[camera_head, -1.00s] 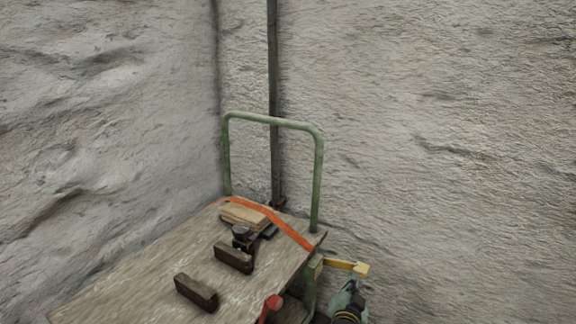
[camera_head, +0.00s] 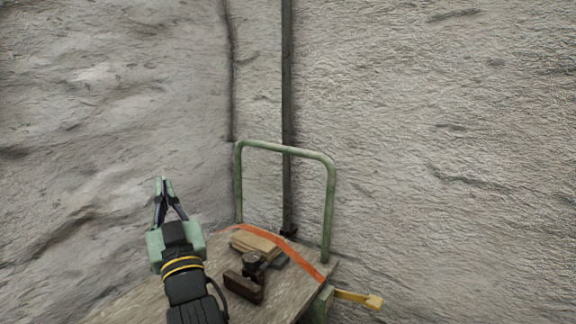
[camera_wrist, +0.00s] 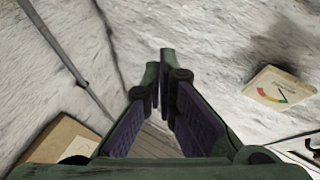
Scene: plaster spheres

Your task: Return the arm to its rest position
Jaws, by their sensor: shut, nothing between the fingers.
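My gripper (camera_head: 166,182) is raised above the left part of the wooden cart top (camera_head: 140,299) in the head view, with its fingers pointing up. The fingers are shut with nothing between them. In the wrist view my gripper (camera_wrist: 158,75) points toward the pale rough wall, and its fingertips meet near the middle. My arm hides part of the cart top.
The cart has a green tube handle (camera_head: 285,149) and an orange strip (camera_head: 290,254). A wooden block (camera_head: 255,241) and a dark brown block (camera_head: 243,286) lie on it. A yellow lever (camera_head: 358,298) sticks out at right. The wrist view shows a gauge (camera_wrist: 279,91) and a cardboard box (camera_wrist: 58,142). Rough walls stand behind.

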